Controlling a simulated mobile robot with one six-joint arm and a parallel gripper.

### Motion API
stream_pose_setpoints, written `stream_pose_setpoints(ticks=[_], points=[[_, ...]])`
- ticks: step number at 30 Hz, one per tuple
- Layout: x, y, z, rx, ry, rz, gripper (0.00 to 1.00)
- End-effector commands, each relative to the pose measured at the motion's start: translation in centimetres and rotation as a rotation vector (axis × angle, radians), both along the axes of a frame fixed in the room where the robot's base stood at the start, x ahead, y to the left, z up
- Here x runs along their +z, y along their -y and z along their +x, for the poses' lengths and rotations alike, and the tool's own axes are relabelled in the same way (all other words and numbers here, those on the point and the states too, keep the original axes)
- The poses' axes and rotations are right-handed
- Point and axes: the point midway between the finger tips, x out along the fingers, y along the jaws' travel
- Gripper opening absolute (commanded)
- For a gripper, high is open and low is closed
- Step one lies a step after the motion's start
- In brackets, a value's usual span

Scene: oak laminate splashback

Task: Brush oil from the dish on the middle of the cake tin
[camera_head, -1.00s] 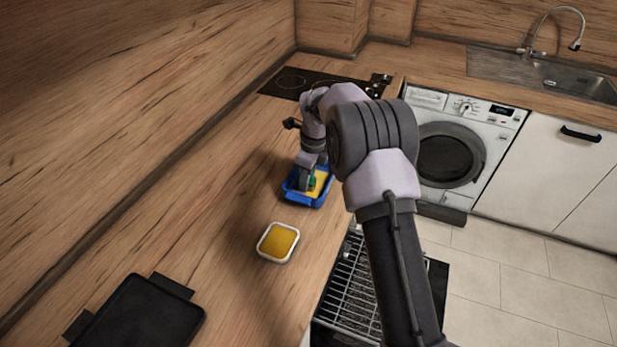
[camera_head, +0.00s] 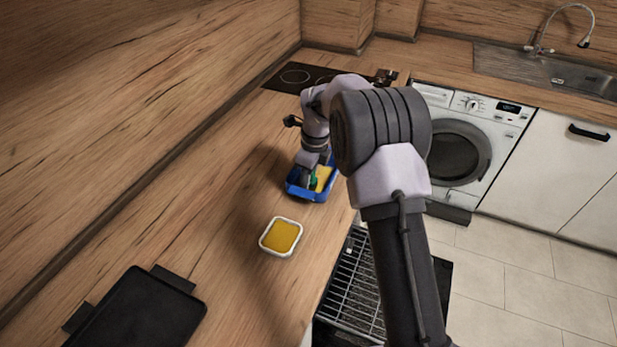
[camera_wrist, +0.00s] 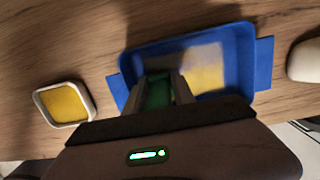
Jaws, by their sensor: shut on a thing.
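The blue cake tin (camera_head: 309,193) stands on the counter and also shows in the wrist view (camera_wrist: 262,62). Part of its floor is yellow and part is pale grey. My gripper (camera_head: 312,178) is over the tin, shut on the green handle of the brush (camera_wrist: 158,92). The brush also shows as a bit of green in the head view (camera_head: 314,181). Its bristles are hidden, so I cannot tell whether they touch the tin. The white dish (camera_head: 281,237) of yellow oil sits apart from the tin, nearer the camera; it is at the left in the wrist view (camera_wrist: 64,104).
A black tray (camera_head: 136,312) with side handles lies at the near left of the counter. A black hob (camera_head: 293,78) is behind the tin. An open oven with a wire rack (camera_head: 355,285) is below the counter's front edge. A pale rounded object (camera_wrist: 305,60) is at the wrist view's right edge.

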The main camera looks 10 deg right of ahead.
Motion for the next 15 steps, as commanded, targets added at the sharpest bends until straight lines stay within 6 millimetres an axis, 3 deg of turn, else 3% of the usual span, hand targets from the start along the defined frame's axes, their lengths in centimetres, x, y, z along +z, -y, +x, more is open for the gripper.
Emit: stream_pose_setpoints(ticks=[8,15], points=[[-0.2,-0.9,-1.5,0.000,-0.002,0.000,0.00],[-0.1,-0.9,-1.5,-0.001,-0.004,0.000,0.00]])
